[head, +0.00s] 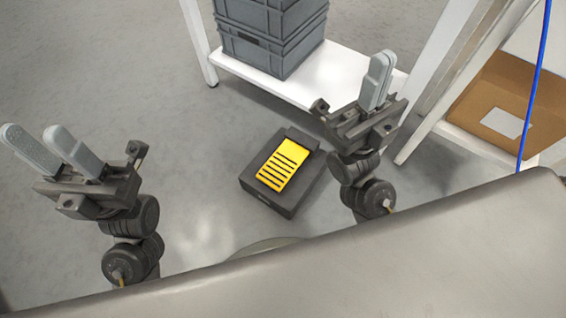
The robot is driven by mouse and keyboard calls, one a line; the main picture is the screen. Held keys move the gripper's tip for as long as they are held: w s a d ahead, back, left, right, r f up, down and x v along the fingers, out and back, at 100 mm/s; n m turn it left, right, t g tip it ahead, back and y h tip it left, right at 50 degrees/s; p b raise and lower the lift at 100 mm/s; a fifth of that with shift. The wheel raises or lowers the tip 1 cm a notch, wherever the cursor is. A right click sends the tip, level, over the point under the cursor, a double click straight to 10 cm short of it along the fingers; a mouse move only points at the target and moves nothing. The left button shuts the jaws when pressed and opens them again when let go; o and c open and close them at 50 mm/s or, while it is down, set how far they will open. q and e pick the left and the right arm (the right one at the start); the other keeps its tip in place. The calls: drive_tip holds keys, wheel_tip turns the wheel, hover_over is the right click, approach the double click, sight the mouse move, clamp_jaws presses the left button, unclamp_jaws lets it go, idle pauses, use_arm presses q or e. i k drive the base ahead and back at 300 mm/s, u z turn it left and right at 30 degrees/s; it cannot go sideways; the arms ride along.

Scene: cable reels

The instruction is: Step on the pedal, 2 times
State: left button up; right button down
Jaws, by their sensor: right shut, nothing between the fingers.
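The pedal (284,164) is a yellow slatted plate on a black base (262,193), on the grey floor in the middle of the head view. My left gripper (46,147) is raised at the left, well apart from the pedal, with its two grey fingers spread and nothing between them. My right gripper (379,77) is raised just right of the pedal in the picture, its fingers together and empty. It is not seen to touch the pedal. No foot or other part of mine shows on the pedal.
A white shelf frame (330,72) stands behind the pedal, with stacked grey crates (268,38) on it. A cardboard box (505,100) and a blue cable (534,85) are at the right. A grey metallic surface (400,265) fills the front. The floor left of the pedal is clear.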

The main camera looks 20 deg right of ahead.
sight(279, 169)
drive_tip(key=u, duration=1.6)
drive_tip(key=i, duration=1.15)
drive_tip(key=z, duration=2.8)
